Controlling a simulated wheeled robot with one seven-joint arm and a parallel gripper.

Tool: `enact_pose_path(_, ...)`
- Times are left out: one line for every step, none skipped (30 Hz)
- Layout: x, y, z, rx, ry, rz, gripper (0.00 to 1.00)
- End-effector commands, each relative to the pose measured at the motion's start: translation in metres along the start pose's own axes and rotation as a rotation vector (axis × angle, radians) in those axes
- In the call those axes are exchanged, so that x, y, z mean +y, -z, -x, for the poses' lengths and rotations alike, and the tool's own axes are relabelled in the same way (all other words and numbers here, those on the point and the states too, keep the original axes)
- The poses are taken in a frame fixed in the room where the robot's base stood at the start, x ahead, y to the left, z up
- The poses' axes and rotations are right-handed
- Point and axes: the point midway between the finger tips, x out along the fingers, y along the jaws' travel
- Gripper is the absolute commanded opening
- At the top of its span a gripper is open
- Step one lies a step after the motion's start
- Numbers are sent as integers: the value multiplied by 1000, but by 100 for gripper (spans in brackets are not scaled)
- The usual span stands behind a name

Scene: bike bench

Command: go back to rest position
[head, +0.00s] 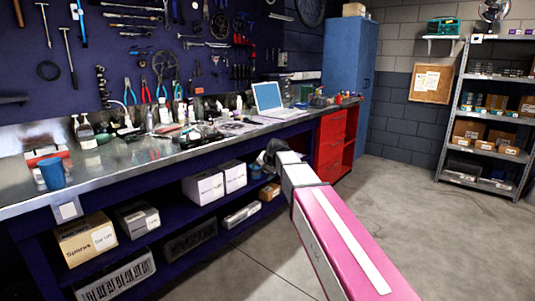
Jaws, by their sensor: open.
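My arm, with a pink and white link, reaches from the bottom right toward the middle of the head view. My gripper (269,154) is the small dark end beyond it, in front of the bench edge. It is open, and I see nothing held in it. Its fingers are small and partly hidden by my arm, so their exact shape is hard to make out.
A long metal-topped workbench (115,165) with tools and bottles runs along the left, with boxes on its lower shelf. A laptop (267,97), red drawers (331,137), a blue cabinet (346,65) and a metal shelf rack (463,88) stand farther back. The concrete floor (410,205) at right is clear.

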Motion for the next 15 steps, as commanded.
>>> enact_pose_path(34,-19,-4,-20,-42,19,82)
enact_pose_path(51,-26,-6,-30,-64,33,82)
enact_pose_path(73,-38,-10,-48,-95,54,82)
enact_pose_path(90,-46,-12,-61,-118,69,82)
enact_pose_path(106,-55,-14,-75,-140,82,82)
enact_pose_path(128,-66,-16,-94,-169,102,82)
enact_pose_path(143,-76,-17,-111,-190,117,82)
enact_pose_path(159,-85,-17,-126,-211,131,82)
enact_pose_path(179,-97,-17,-148,-238,149,82)
enact_pose_path(194,-107,-17,-166,-258,164,82)
enact_pose_path(209,-117,-16,-184,-278,178,82)
enact_pose_path(228,-130,-15,-209,-302,195,82)
enact_pose_path(243,-140,-14,-228,-321,210,82)
enact_pose_path(256,-150,-12,-249,-338,222,82)
enact_pose_path(274,-163,-9,-274,-360,240,82)
